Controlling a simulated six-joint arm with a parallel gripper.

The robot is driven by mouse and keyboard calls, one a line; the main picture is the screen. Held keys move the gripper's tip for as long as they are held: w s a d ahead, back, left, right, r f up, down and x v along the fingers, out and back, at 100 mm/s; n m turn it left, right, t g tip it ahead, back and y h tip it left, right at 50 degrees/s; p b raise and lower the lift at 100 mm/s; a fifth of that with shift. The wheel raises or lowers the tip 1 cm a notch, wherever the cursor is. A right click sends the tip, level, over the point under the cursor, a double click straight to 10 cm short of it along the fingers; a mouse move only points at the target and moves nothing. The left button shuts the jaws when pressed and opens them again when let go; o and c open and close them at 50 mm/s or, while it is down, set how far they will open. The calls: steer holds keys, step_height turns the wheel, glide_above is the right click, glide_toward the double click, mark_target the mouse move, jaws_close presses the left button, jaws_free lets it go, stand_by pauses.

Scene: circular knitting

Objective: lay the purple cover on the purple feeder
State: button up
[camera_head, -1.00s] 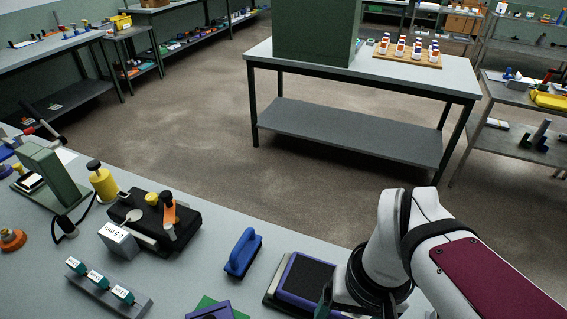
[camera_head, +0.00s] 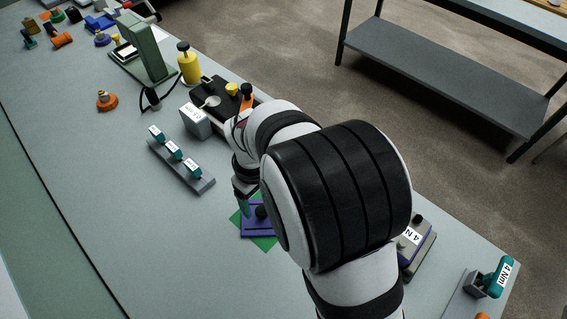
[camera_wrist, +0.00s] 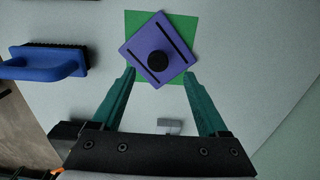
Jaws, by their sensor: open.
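The purple cover (camera_wrist: 144,39) is a flat square plate with a round black knob and two dark slots. It lies turned on a green square sheet (camera_wrist: 184,22) in the wrist view. In the head view the cover (camera_head: 252,229) is partly hidden by my arm. My gripper (camera_wrist: 159,75) is open and empty, its teal fingertips either side of the cover's near corner, short of the knob. In the head view my gripper (camera_head: 244,207) shows just above the cover. A grey unit with a purple edge (camera_head: 419,262) at right may be the purple feeder, mostly hidden behind my arm.
A blue brush (camera_wrist: 42,66) lies left of the cover in the wrist view. A grey rack (camera_head: 182,166) with several teal labelled pieces stands left of my gripper, and a black device (camera_head: 212,96) behind. The table's left front is clear.

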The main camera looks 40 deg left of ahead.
mark_target(262, 210)
step_height(262, 210, down, 5)
steer(key=shift+w, duration=0.15)
jaws_close()
stand_by(0.4)
